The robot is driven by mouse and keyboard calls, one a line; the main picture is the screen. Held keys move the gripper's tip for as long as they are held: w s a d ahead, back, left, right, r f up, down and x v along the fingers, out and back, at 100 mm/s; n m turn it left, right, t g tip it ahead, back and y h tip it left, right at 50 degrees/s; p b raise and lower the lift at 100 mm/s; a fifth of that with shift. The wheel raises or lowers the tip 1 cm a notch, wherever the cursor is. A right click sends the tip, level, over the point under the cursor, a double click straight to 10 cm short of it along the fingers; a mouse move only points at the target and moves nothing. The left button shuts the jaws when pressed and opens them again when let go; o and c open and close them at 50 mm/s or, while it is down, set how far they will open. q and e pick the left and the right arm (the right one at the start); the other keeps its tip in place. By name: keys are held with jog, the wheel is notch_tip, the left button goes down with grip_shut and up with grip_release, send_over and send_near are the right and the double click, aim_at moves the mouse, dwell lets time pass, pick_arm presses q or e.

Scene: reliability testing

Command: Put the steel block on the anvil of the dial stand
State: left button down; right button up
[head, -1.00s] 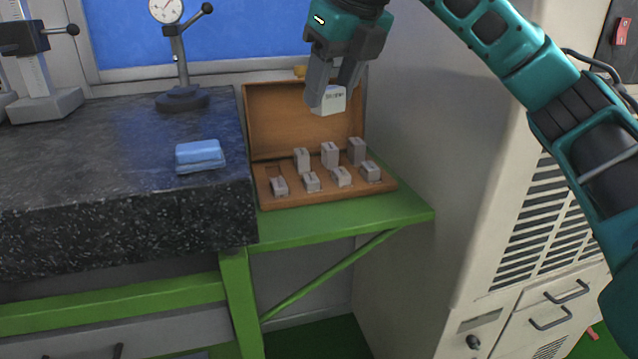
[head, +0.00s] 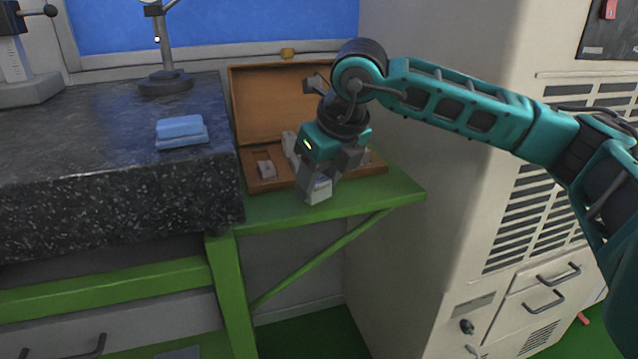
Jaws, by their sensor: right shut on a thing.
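My right gripper (head: 322,182) is shut on a pale steel block (head: 318,190), which shows between its fingertips. It is low at the front edge of the open wooden case, over the green shelf; I cannot tell whether the block touches the shelf. The dial stand (head: 163,55) stands on the dark granite plate at the back left, with its dial mostly cut off by the top edge. Its round dark base (head: 166,83) shows, with nothing on it. My left gripper is not in view.
The wooden case (head: 270,105) holds several other blocks, partly hidden by my gripper. A folded blue cloth (head: 181,132) lies on the granite plate (head: 90,150). Another stand (head: 22,85) is at the far left. A beige cabinet (head: 440,180) rises to the right of the green shelf (head: 395,193).

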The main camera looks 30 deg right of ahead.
jog(key=shift+f, duration=0.25)
jog(key=shift+f, duration=0.1)
jog(key=shift+f, duration=0.2)
jog(key=o, duration=1.3)
jog(key=shift+r, duration=0.1)
